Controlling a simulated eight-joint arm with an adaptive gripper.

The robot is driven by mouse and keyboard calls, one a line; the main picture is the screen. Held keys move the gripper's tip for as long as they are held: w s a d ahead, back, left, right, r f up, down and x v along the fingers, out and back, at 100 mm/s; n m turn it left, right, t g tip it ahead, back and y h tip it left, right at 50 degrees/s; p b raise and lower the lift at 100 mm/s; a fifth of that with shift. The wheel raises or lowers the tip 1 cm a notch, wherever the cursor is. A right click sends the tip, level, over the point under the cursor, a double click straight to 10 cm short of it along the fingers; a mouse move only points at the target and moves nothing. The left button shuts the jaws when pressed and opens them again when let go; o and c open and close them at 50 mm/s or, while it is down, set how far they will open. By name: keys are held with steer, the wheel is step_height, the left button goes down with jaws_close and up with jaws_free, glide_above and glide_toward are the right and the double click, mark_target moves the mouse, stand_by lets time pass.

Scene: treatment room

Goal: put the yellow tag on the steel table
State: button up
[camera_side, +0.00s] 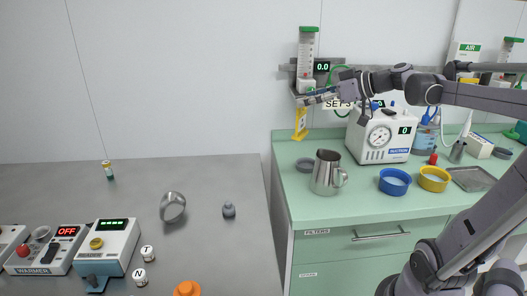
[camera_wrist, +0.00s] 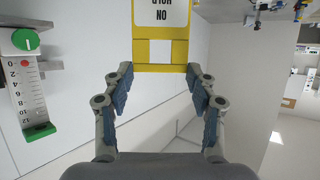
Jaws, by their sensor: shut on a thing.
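The yellow tag (camera_side: 300,125) hangs below my gripper (camera_side: 302,98), high over the left back corner of the green cabinet. In the wrist view the tag (camera_wrist: 160,52) lies between my two fingertips (camera_wrist: 158,78), with a white panel of upside-down print. My gripper is shut on it. The steel table (camera_side: 125,225) is the wide grey surface on the left, lower than the tag and to its left.
A flowmeter (camera_side: 306,55) on a wall rail stands close behind my gripper. On the steel table are a small vial (camera_side: 108,170), a metal ring (camera_side: 173,207), a dark weight (camera_side: 229,210) and control boxes (camera_side: 107,250). A steel jug (camera_side: 325,173) stands on the green cabinet (camera_side: 360,212). The table's back middle is clear.

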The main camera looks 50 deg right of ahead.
steer(key=s+a+r+n+g+y, duration=0.1)
steer(key=a+r+n+g+y, duration=0.4)
steer(key=a, duration=0.3)
steer(key=s+a+r+n+g+y, duration=0.2)
steer(key=a+r+n+g+y, duration=0.1)
steer(key=a+n+y, duration=0.3)
step_height(320, 180, down, 22)
steer(key=a, duration=0.1)
steer(key=w+a+f, duration=0.4)
steer(key=a+f, duration=0.7)
steer(key=shift+w+f+n+h, duration=0.25)
steer(key=shift+n+h, duration=0.05)
steer(key=shift+h, duration=0.1)
steer(key=o, duration=0.7)
steer(key=shift+f, duration=0.1)
steer(key=shift+c, duration=0.2)
steer(key=o, duration=0.4)
